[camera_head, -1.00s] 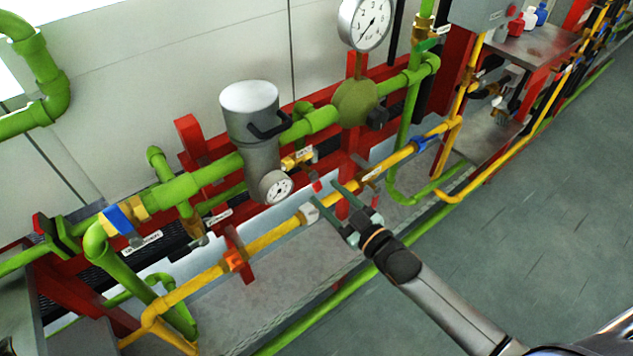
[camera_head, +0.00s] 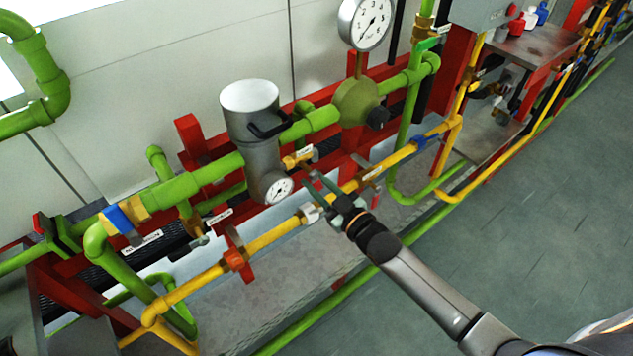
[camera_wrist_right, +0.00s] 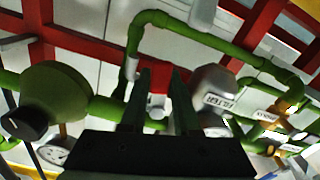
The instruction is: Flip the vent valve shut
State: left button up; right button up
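No label in the head view is legible enough to tell me which valve is the vent valve. A small brass valve (camera_head: 297,160) with a white tag sits beside the grey filter canister (camera_head: 255,135), just beyond my right gripper. My right gripper (camera_head: 314,183) is open and empty, its two dark fingers apart and pointing towards the pipework. In the right wrist view, the fingers (camera_wrist_right: 161,85) stand apart on either side of a red part (camera_wrist_right: 157,99) with a pale cylinder below it. I cannot tell whether they touch it. My left gripper is not in view.
A pressure gauge (camera_head: 366,22) and a green regulator (camera_head: 356,103) with a black knob are up and right. The grey floor (camera_head: 520,220) at the right is clear.

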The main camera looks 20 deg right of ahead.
grip_shut()
jog(key=shift+s+a+m+p, duration=0.1)
jog(key=shift+a+m+p, duration=0.1)
jog(key=shift+m+p, duration=0.3)
jog(key=shift+s+a+f+m, duration=0.1)
jog(key=shift+a+m, duration=0.2)
jog(key=shift+m, duration=0.8)
jog(key=o, duration=0.5)
grip_release()
